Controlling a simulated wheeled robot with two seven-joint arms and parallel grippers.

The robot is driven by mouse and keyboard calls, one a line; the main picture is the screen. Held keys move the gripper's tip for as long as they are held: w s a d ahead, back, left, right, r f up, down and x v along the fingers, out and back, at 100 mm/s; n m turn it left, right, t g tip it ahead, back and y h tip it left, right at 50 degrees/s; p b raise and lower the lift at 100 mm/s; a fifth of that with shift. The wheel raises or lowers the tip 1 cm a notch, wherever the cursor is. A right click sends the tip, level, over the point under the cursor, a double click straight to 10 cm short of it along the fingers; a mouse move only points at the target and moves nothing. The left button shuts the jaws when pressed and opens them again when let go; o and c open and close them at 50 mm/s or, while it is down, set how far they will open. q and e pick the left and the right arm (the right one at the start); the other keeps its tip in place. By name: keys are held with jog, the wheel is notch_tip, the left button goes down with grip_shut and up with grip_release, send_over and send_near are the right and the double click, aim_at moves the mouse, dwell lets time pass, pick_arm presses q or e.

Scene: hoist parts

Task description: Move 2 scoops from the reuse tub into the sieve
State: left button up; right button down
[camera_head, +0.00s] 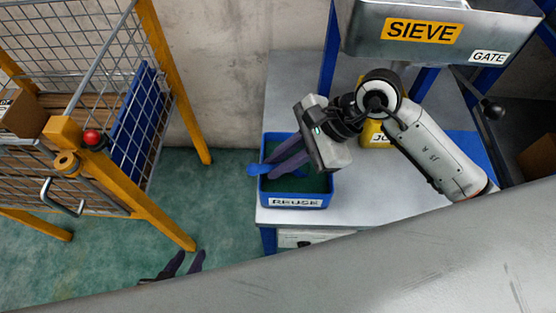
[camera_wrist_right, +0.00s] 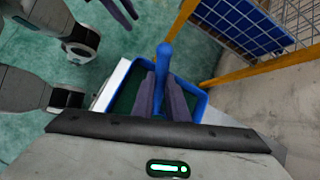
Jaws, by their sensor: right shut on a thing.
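The blue reuse tub (camera_head: 325,185) stands on the grey bench with green contents inside; its rim also shows in the right wrist view (camera_wrist_right: 201,103). My right gripper (camera_head: 268,165) reaches down over the tub, shut on the blue scoop (camera_wrist_right: 164,55). The scoop's handle end (camera_head: 254,170) sticks out over the tub's left rim; its bowl is mostly hidden by the fingers and I cannot tell what it holds. The sieve (camera_head: 365,38) is a grey metal hopper at the upper right. My left gripper (camera_head: 182,266) is low over the floor, empty, its fingers apart.
A yellow container (camera_head: 376,132) stands on the bench behind my right arm. A gate lever with a black knob (camera_head: 493,110) hangs below the sieve. A yellow-framed wire cage (camera_head: 155,80) stands at the left. Green floor (camera_head: 222,215) lies open between cage and bench.

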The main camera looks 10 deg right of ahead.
dwell(0.3)
jog(key=shift+r, duration=0.1)
jog(key=shift+r+p, duration=0.35)
jog(key=shift+r, duration=0.05)
notch_tip(320, 180, up, 8)
jog(key=p, duration=0.4)
